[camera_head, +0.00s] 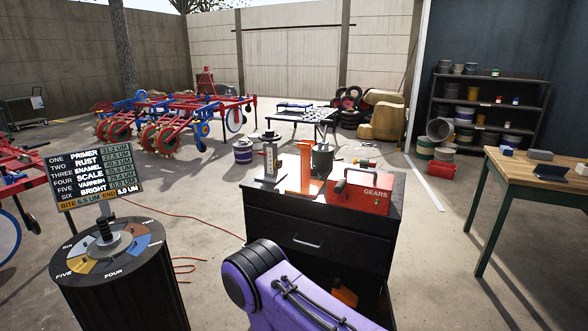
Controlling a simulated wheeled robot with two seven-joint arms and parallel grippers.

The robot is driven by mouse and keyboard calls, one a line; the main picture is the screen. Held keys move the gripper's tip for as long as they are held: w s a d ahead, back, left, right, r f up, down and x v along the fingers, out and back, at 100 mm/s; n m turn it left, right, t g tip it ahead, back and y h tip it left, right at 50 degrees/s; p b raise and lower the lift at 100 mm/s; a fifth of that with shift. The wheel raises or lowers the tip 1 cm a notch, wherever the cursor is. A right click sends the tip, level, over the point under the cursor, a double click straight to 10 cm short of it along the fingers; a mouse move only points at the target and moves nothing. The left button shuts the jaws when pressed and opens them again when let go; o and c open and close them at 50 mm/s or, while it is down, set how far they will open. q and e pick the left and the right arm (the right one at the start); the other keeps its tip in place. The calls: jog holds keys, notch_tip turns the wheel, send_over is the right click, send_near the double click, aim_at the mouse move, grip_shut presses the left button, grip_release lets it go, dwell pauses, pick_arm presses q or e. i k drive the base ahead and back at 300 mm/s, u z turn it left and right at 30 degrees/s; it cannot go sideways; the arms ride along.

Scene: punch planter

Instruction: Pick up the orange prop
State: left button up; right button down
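An orange upright piece (306,165) stands on the dark cabinet top (262,203), left of the red GEARS box (362,192). An orange sheet or patch lies around its foot. A second orange object (345,292) sits inside the cabinet's open lower part, partly hidden by my purple arm. I cannot tell which of the two is the orange prop. Neither of my gripper's fingers show in this view; only a purple arm link of mine reaches in from the bottom.
A grey upright block (270,160) and a dark can (322,158) share the cabinet top. A round black stand (120,290) with a coloured dial and sign (95,173) is at the left. A wooden table (535,172) stands right. Concrete floor lies open between cabinet and table.

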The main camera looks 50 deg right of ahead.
aim_at(303, 186)
jog(key=z, duration=0.3)
jog(key=i, duration=0.95)
jog(key=z, duration=1.4)
jog(key=i, duration=0.75)
jog(key=z, duration=0.9)
